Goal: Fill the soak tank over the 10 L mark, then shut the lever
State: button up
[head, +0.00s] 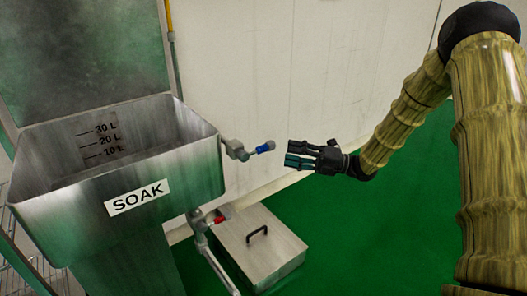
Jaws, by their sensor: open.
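The soak tank (75,208) is a grey metal basin with a SOAK label on its front, at the left of the head view. Its inner back wall carries 10 L, 20 L and 30 L marks (105,142). I cannot clearly make out a water surface in it. A lever with a blue handle (265,147) sticks out to the right from a fitting at the tank's right rim. A red-handled lever (219,219) sits on a pipe below. My gripper (288,154) is open and empty, just right of the blue handle, apart from it, fingers pointing left.
A metal box with a black handle on its lid (270,262) stands on the green floor below my gripper. A pale wall (300,75) is behind. A wire rack (28,262) is at the lower left. Green floor (375,240) is clear at the right.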

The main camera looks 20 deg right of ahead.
aim_at(268, 150)
jog(key=b+x, duration=0.1)
jog(key=x, duration=0.9)
jog(key=shift+f, duration=0.1)
jog(key=shift+w, duration=0.1)
grip_shut()
jog(key=shift+f+b, duration=0.1)
jog(key=shift+b, duration=0.2)
